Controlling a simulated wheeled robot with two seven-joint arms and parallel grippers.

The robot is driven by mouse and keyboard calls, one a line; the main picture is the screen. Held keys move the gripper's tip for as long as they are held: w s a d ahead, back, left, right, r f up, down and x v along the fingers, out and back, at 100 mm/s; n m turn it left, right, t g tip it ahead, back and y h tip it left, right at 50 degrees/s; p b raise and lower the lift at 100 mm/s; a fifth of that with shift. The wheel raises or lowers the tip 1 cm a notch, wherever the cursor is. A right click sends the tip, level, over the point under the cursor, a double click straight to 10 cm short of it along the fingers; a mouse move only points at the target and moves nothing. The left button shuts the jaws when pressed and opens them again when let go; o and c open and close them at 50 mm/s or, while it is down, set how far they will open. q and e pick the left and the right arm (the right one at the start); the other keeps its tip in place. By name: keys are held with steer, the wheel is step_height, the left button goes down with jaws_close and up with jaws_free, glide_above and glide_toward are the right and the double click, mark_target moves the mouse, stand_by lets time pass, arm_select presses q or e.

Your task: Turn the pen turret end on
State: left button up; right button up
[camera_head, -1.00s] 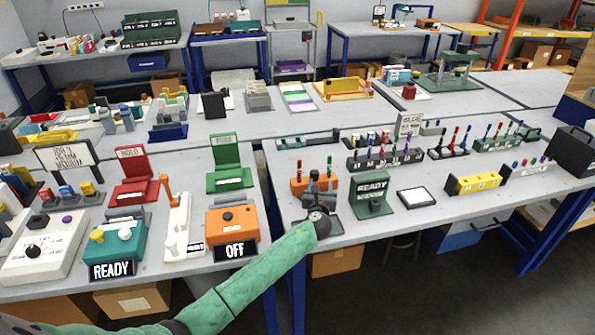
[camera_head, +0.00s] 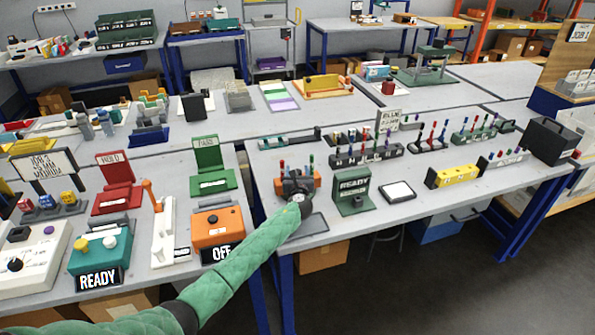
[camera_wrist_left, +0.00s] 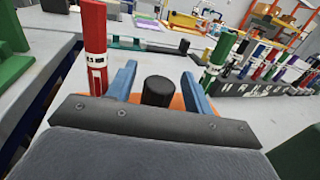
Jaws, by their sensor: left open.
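The pen turret (camera_head: 317,181) is an orange block at the front of the right-hand table, with red, blue and green pens standing in it. My left gripper (camera_head: 296,181) is over its near side and hides part of it. In the left wrist view, the open blue fingers (camera_wrist_left: 160,86) stand on either side of a black round knob (camera_wrist_left: 158,92), with gaps on both sides. Orange shows behind the knob. A red pen (camera_wrist_left: 95,50) stands left of the fingers and a green pen (camera_wrist_left: 219,55) to the right. My right gripper is out of view.
A dark flat tray (camera_head: 313,225) lies in front of the turret. A green READY stand (camera_head: 352,192) is close on its right, with a white pad (camera_head: 397,191) beyond. Pen racks (camera_head: 366,155) stand behind. The orange OFF box (camera_head: 218,228) is on the left table.

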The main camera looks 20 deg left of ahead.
arm_select(q)
jaws_close()
